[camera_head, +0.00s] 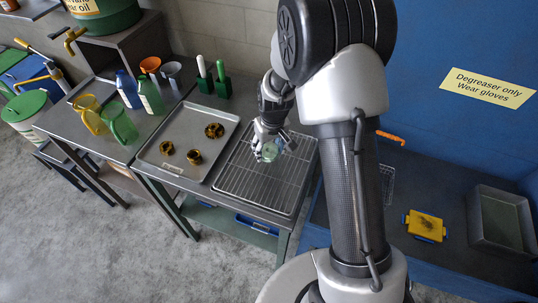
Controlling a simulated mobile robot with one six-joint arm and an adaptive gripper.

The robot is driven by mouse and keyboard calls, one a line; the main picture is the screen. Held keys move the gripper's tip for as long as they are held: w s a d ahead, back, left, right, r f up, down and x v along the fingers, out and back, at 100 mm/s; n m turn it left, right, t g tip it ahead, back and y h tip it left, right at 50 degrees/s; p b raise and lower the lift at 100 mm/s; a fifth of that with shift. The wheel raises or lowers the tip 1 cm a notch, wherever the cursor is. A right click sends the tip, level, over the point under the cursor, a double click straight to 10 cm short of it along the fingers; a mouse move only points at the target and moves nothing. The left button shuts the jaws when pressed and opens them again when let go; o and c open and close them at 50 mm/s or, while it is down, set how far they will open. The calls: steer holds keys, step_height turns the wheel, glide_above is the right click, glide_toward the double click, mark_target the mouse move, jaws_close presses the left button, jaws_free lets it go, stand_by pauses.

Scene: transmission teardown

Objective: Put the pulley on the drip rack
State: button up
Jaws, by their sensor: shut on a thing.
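My gripper (268,139) is over the drip rack (251,193), a wire grid in a shallow tray on the bench. It is shut on a small pale green round part, which appears to be the pulley (270,152). The pulley is over the rack's upper middle part. I cannot tell from this view whether it touches the wires. My fingers hide part of it. The wires around it are bare.
Left of the rack, a metal tray (159,160) holds brown, oily parts. Bottles, jugs and funnels stand farther left. Two green-based brushes (223,85) stand behind the tray. At right, a yellow container (425,226) and a grey basin (500,222) sit on the dark bench.

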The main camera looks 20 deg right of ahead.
mark_target(269, 152)
steer(key=shift+f+b, duration=0.3)
steer(key=shift+f, duration=1.45)
steer(key=shift+f, duration=0.15)
steer(key=o, duration=1.6)
steer(key=shift+c, duration=0.2)
